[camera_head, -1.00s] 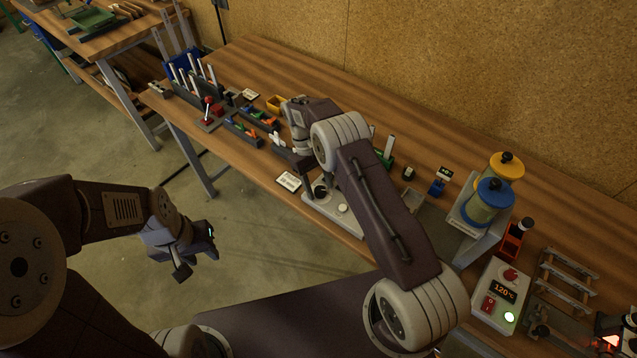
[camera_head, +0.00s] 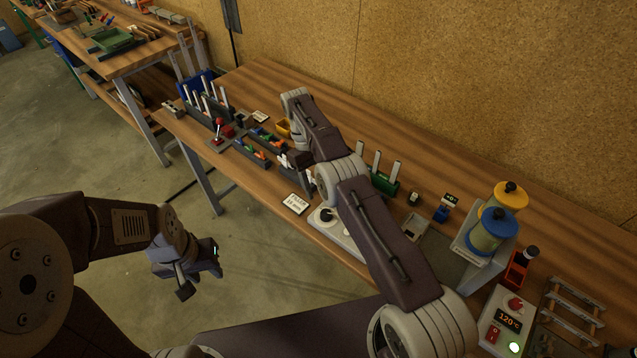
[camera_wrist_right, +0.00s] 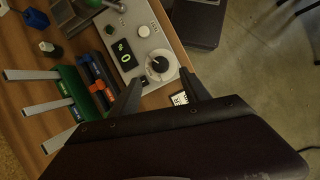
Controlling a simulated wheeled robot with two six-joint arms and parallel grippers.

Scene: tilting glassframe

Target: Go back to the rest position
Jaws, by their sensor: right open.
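My left gripper (camera_head: 200,268) hangs over the bare floor in front of the bench, at the lower left of the head view. Its two dark fingers look apart, with nothing seen between them. My right arm reaches across the workbench (camera_head: 262,85) in the middle of the head view; its gripper is mostly hidden there by the arm. In the right wrist view my right gripper (camera_wrist_right: 162,88) has its two fingers apart and empty. They are above the bench edge, beside a grey panel with a round knob (camera_wrist_right: 160,66).
A green rack with upright bars (camera_head: 381,182) stands close to my right arm. Small bins and racks (camera_head: 205,98) fill the far left end. The floor in front is clear.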

